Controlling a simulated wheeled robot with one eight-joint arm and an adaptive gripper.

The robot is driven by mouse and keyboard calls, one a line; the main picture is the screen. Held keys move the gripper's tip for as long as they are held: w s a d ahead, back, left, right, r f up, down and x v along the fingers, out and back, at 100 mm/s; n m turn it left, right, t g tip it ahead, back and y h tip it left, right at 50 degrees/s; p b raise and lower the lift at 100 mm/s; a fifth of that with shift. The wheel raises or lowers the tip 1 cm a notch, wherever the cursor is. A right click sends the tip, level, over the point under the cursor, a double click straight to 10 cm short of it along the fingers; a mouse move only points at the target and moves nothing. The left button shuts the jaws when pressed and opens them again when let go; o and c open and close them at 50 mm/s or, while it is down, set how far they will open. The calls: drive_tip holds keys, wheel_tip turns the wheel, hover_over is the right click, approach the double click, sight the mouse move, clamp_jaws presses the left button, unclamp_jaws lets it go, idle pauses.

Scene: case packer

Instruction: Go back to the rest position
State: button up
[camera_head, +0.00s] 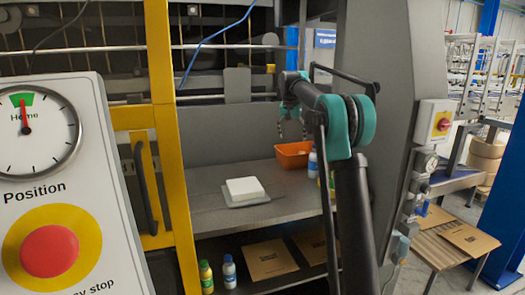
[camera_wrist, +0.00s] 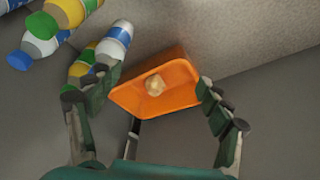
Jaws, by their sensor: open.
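My gripper (camera_head: 293,118) hangs above the grey shelf in the head view, with its arm reaching in from the right foreground. In the wrist view my gripper (camera_wrist: 155,82) has its fingers spread wide with nothing between them. An orange bin (camera_head: 290,160) stands on the shelf below and behind it. The wrist view shows the orange bin (camera_wrist: 178,76) beyond the fingers, with a small pale, crumpled-looking item (camera_wrist: 154,86) inside. The gripper appears apart from the bin.
Bottles (camera_head: 312,162) stand right of the bin; several bottles (camera_wrist: 117,40) show at upper left in the wrist view. A white block (camera_head: 245,188) lies on the shelf. Bottles and cardboard (camera_head: 269,259) sit below. A yellow frame (camera_head: 168,130) and emergency-stop panel (camera_head: 100,180) flank the left.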

drive_tip(key=s+d+f+n, duration=0.1)
drive_tip(key=s+f, duration=0.8)
drive_tip(key=s, duration=0.8)
drive_tip(key=s+d+f+n+y, duration=0.1)
drive_tip(key=s+d+f+n, duration=0.1)
drive_tip(key=s+f, duration=0.8)
drive_tip(key=s+d+f+n+t, duration=0.1)
drive_tip(key=s+f, duration=0.9)
drive_tip(key=s, duration=1.4)
drive_tip(key=shift+d+n+y, duration=0.3)
drive_tip(key=shift+d+n, duration=0.4)
drive_tip(key=shift+c, duration=0.3)
